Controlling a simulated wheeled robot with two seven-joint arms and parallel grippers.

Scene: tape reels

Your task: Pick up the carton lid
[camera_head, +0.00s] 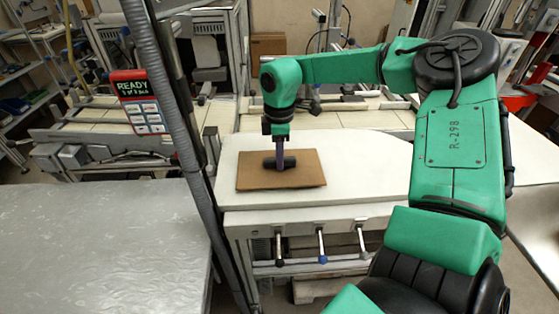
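The carton lid (310,176), a flat brown rectangle, lies on the white top of a bench in the middle of the head view. My green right arm reaches in from the right and points down over it. My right gripper (280,161) is over the middle of the lid, at or very near its surface. A short dark bar shows at the tip, and I cannot tell if it belongs to the gripper or lies on the lid. Whether the fingers are open or shut is too small to see. My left gripper is not in view.
The white bench (370,150) has bare room to the right of the lid. A grey hose and post stand left of it, with a red READY panel (130,85). A grey table (100,240) at the lower left is empty. Conveyor machinery stands behind.

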